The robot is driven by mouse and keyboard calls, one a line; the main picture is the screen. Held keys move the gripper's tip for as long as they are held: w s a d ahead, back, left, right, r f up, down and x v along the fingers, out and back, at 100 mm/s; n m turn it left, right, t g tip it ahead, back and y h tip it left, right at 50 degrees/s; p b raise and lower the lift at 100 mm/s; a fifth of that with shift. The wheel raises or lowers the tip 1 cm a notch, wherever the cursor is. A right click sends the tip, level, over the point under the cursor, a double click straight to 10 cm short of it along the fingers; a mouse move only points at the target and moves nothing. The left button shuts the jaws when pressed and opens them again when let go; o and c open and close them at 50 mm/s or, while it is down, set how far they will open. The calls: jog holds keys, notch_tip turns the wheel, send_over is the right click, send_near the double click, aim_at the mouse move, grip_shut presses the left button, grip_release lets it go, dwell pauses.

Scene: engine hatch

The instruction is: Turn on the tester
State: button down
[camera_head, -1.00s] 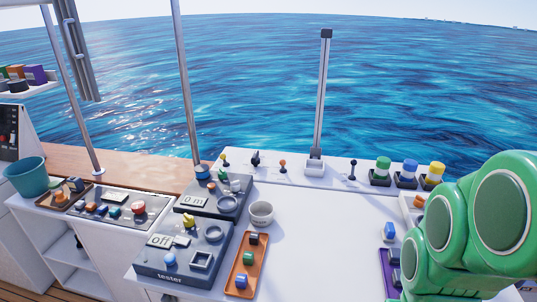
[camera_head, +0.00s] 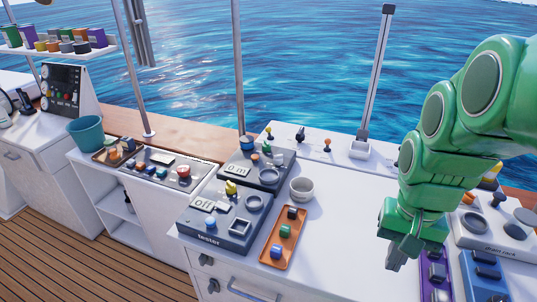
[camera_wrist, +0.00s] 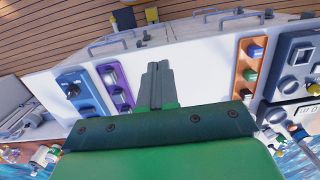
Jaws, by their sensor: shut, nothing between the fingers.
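The tester (camera_head: 218,233) is a dark grey-blue box labelled "tester" on the white counter. It has a blue knob (camera_head: 210,224), a yellow knob (camera_head: 231,188), a ring, a square frame and a small white display (camera_head: 203,204) that is too small to read surely. Part of the tester shows at the right edge of the wrist view (camera_wrist: 283,58). My gripper (camera_head: 393,262) is shut and empty, pointing down over the counter well to the right of the tester. Its closed fingers show in the wrist view (camera_wrist: 157,68).
An orange tray (camera_head: 270,258) with several blocks lies between the tester and my gripper. Purple (camera_head: 433,270) and blue (camera_head: 480,290) trays lie at right. The counter between the orange tray and my gripper is clear.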

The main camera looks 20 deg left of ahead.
jog(key=w+a+r, duration=0.1)
jog(key=w+a, duration=0.6)
jog(key=a, duration=0.1)
jog(key=t+y, duration=0.1)
jog(key=y, duration=0.1)
send_over(218, 203)
jog(key=d, duration=0.3)
jog(key=f, duration=0.3)
jog(key=shift+s+a+f, duration=0.1)
jog(key=shift+a+f, duration=0.05)
jog(key=shift+a, duration=0.05)
jog(key=f, duration=0.4)
jog(key=a+f, duration=0.1)
jog(key=f, duration=0.4)
jog(key=a+f, duration=0.1)
jog(key=f, duration=0.3)
jog(key=shift+f, duration=0.4)
jog(key=shift+a+h, duration=0.1)
jog(key=shift+h, duration=0.2)
